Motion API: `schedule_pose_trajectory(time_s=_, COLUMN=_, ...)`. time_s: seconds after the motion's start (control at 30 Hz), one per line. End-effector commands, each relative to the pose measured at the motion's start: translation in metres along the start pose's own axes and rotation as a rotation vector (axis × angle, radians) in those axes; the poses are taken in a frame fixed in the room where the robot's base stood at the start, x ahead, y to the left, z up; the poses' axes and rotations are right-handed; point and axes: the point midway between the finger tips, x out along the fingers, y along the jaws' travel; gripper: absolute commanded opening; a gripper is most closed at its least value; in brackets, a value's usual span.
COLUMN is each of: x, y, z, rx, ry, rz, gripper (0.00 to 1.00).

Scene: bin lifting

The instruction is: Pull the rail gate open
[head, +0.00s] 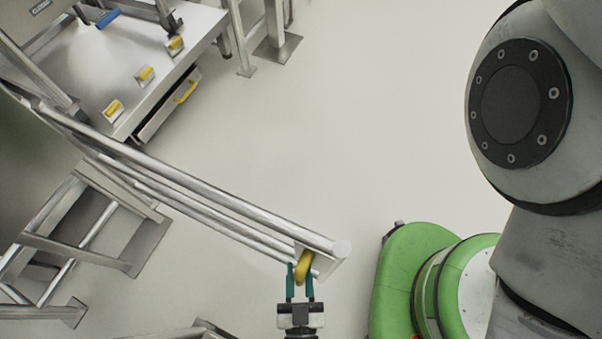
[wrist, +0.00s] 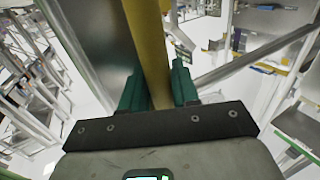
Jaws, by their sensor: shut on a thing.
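The rail gate (head: 217,204) is a set of parallel metal bars running from the upper left down to an end post (head: 341,250). A yellow handle (head: 304,268) sits at that end of the gate. It also shows in the wrist view (wrist: 149,45) as a yellow bar running up between my fingers. My gripper (head: 300,281), with green fingers, is shut on the yellow handle, one finger on each side. In the wrist view the fingers (wrist: 158,88) hug the bar. A wide metal part of the gate stands just left of the handle there.
A metal bench (head: 95,65) with yellow-handled pieces and a drawer (head: 170,108) with a yellow handle stands at the upper left. Metal steps (head: 85,235) stand below the gate at left. The pale floor (head: 360,110) right of the gate is clear.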

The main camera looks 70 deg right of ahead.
Motion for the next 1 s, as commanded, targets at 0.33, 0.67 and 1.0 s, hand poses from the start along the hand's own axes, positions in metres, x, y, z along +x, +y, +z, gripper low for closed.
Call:
schedule_pose_trajectory(time_s=0.33, x=-0.003, y=0.004, z=0.002, rx=-0.005, ry=-0.008, rz=0.006, gripper=0.43)
schedule_pose_trajectory(time_s=0.67, x=-0.001, y=0.002, z=-0.001, rx=-0.002, ry=-0.004, rz=0.003, gripper=0.48)
schedule_pose_trajectory(time_s=1.0, x=-0.003, y=0.005, z=-0.04, rx=-0.004, ry=-0.006, rz=0.003, gripper=0.48)
